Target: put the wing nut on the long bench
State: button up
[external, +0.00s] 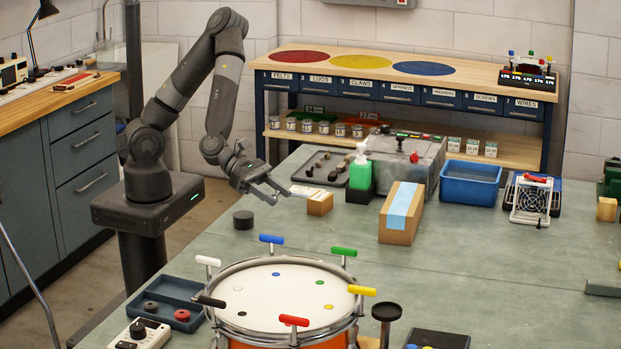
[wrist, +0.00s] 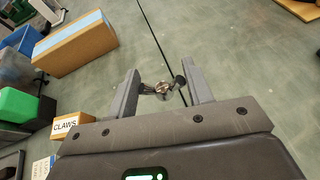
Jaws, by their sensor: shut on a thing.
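My gripper (external: 273,190) is above the green table, left of the small cardboard block (external: 320,203). In the wrist view my gripper (wrist: 161,82) is shut on the wing nut (wrist: 162,88), a small metal piece with dark wings held between the two fingers. The wing nut is too small to make out in the external view. A long wooden-topped bench (external: 475,72) with blue labelled drawers stands along the back wall. Its top bears red, yellow and blue discs.
The green table (external: 480,265) holds a drum (external: 270,300), a taped cardboard box (external: 401,215), a green bottle (external: 360,172), a grey machine (external: 415,160) and a blue bin (external: 470,185). A rack (external: 527,80) stands at the bench's right end. Another wood-topped cabinet (external: 60,110) is at left.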

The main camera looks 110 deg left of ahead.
jog(key=shift+m+h, duration=0.4)
jog(key=shift+h, duration=0.1)
jog(key=w+a, duration=0.2)
jog(key=a, duration=0.3)
jog(key=w+a+f, duration=0.1)
jog(key=w+a, duration=0.1)
jog(key=a, duration=0.4)
jog(key=w+a+f, duration=0.1)
jog(key=w+a, duration=0.1)
jog(key=a, duration=0.4)
jog(key=shift+w+a+f, duration=0.15)
jog(key=shift+a+f, duration=0.1)
jog(key=shift+n+y, duration=0.4)
jog(key=shift+y, duration=0.1)
jog(key=s+d, duration=0.2)
jog(key=d, duration=0.3)
jog(key=s+d+r, duration=0.1)
jog(key=d, duration=0.5)
jog(key=s+d+r, duration=0.1)
jog(key=s+d, duration=0.1)
jog(key=d, duration=0.3)
jog(key=shift+s+d+r, duration=0.15)
jog(key=shift+s+d, duration=0.2)
jog(key=shift+d, duration=0.05)
jog(key=shift+s+d+r, duration=0.15)
jog(key=shift+s+d, duration=0.2)
jog(key=shift+d, duration=0.1)
